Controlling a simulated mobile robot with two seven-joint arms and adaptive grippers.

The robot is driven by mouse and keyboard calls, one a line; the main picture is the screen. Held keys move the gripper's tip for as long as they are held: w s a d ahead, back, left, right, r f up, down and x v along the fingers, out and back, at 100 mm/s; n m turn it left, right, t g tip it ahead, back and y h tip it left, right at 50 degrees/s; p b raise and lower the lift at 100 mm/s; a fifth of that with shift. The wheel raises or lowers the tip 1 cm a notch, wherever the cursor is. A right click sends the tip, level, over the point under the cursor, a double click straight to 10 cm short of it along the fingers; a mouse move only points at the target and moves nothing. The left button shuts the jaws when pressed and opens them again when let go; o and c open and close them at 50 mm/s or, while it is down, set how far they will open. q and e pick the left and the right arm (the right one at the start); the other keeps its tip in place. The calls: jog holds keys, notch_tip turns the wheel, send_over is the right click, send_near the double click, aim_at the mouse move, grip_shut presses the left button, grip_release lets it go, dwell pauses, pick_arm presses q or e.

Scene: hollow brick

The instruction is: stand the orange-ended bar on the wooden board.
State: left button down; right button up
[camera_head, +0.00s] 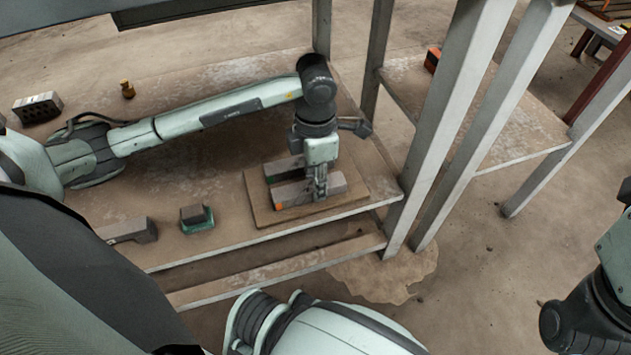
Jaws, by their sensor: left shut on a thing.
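The grey orange-ended bar (293,195) lies lengthwise at the front of the wooden board (258,208), its orange end to the left. Whether it touches the board or hangs just above it I cannot tell. My left gripper (319,192) points down and is shut on this bar, right of its middle; the fingers hide part of it. A second grey bar with a green end (284,168) lies on the board just behind it. My right arm shows at the right edge, but its gripper is out of view.
The board lies on a brown shelf top near upright metal posts (445,125). A grey block (128,230), a teal-based block (197,219), a hollow brick (38,107) and a small brass object (127,89) stand left. An orange-and-black box (432,60) sits on the right-hand shelf.

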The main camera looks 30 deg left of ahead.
pick_arm(q)
jog(key=shift+f, duration=0.2)
jog(key=c, duration=1.1)
grip_release()
jog(key=shift+c, duration=0.2)
